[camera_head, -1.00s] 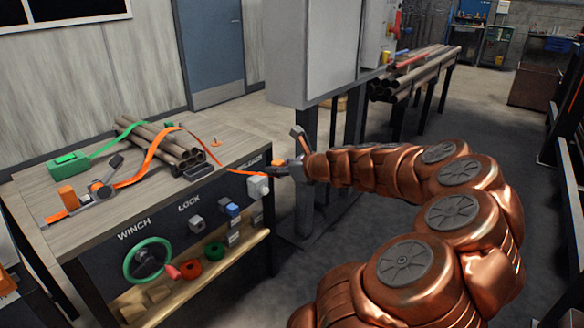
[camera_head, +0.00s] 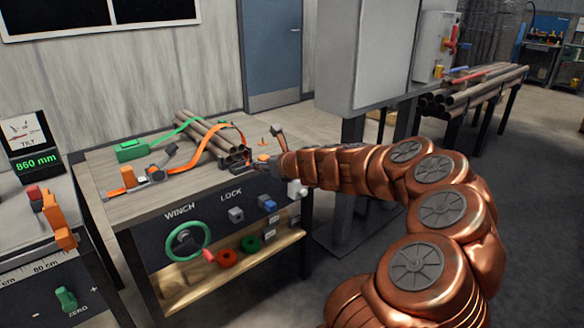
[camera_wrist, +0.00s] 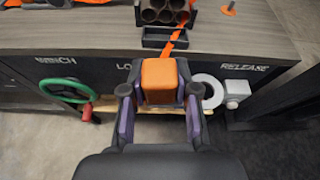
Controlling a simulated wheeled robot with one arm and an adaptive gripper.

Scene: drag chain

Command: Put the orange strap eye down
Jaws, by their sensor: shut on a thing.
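My gripper (camera_wrist: 160,105) is shut on the orange strap eye (camera_wrist: 160,78), a block-like orange piece between the two fingers in the wrist view. It is held in front of the table's front edge, above the lower shelf in that view. In the head view my gripper (camera_head: 266,163) is at the right end of the table, and the strap eye is mostly hidden there. The orange strap (camera_head: 205,157) runs from the ratchet (camera_head: 152,172) over the pipe bundle (camera_head: 215,138) towards my gripper. In the wrist view the strap (camera_wrist: 173,43) passes over a dark tray towards the eye.
The bench (camera_head: 120,208) carries a green block (camera_head: 131,150), a small orange peg (camera_head: 263,141) and a dark tray (camera_wrist: 165,42). Its front has a green winch wheel (camera_head: 187,241), LOCK knobs and a RELEASE knob (camera_wrist: 237,88). A grey cabinet (camera_head: 365,55) stands behind my arm.

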